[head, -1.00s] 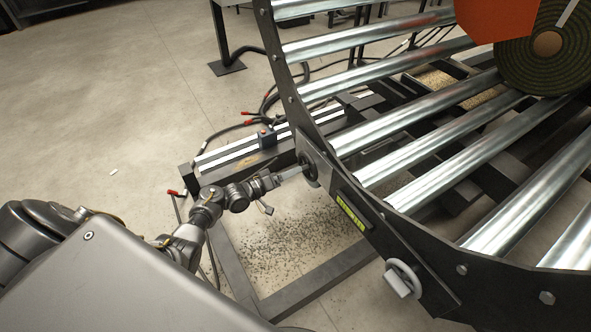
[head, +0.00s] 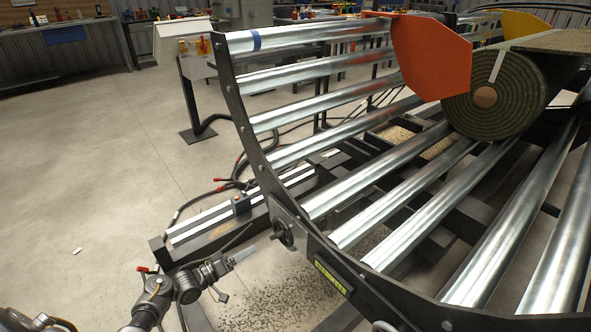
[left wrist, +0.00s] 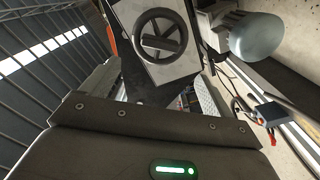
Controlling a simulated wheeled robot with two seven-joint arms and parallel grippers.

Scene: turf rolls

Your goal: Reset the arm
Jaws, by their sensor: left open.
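My left gripper (head: 240,256) is open and empty in the lower left of the head view. Its fingertips point at a black handwheel (head: 282,234) on the side plate of the roller frame, with a small gap between them. In the left wrist view the two fingers (left wrist: 158,88) stand wide apart, and the handwheel (left wrist: 160,36) shows beyond them on its plate, not between them. My right gripper is not in view.
The roller cradle (head: 232,105) with steel rollers fills the right side. A turf roll (head: 510,95) lies on it beside an orange guard (head: 432,52). A rail with a small box (head: 241,204) runs behind my gripper. Open floor (head: 90,150) lies to the left.

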